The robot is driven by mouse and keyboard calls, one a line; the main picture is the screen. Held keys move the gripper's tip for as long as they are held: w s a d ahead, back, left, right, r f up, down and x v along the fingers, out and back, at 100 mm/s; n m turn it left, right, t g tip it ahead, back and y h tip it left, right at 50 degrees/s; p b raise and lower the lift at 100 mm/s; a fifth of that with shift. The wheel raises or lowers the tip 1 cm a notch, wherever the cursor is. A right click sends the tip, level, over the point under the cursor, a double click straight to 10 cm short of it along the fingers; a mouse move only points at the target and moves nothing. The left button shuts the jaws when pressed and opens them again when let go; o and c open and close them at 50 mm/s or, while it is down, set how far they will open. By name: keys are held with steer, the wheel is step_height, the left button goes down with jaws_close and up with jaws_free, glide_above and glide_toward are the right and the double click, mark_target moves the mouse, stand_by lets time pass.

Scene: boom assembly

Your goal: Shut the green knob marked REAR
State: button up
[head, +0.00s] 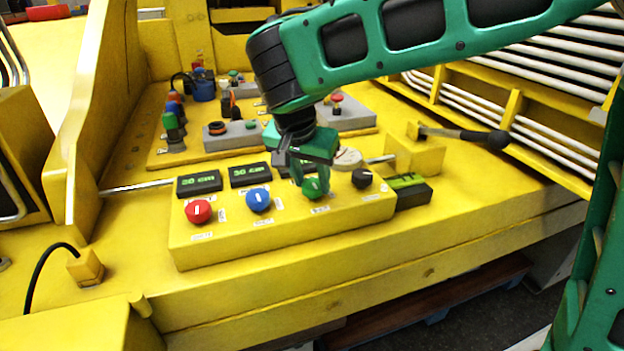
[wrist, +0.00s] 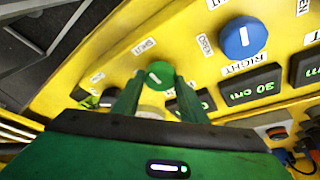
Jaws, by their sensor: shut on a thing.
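The green knob (head: 314,190) sits on the sloped front of the yellow control box, between the blue knob and the black knob. My gripper (head: 310,178) comes down on it from above and behind. In the wrist view the green knob (wrist: 160,73) is between the two green fingertips (wrist: 159,84), which are closed on its sides. A small pale mark shows on its face. Labels reading SHUT and OPEN lie on either side of it; the REAR label cannot be read here.
On the same yellow box (head: 240,240) are a red knob (head: 198,211), a blue knob (head: 259,199) marked RIGHT, and a black knob (head: 362,178). A black-handled lever (head: 470,136) lies at the right. Space in front of the box is clear.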

steer(key=shift+w+m, duration=0.15)
steer(key=shift+m, duration=0.15)
stand_by(0.4)
steer(key=o, duration=1.1)
steer(key=shift+c, duration=0.2)
steer(key=v, duration=1)
steer(key=shift+a+r, duration=0.2)
steer(key=shift+r, duration=0.15)
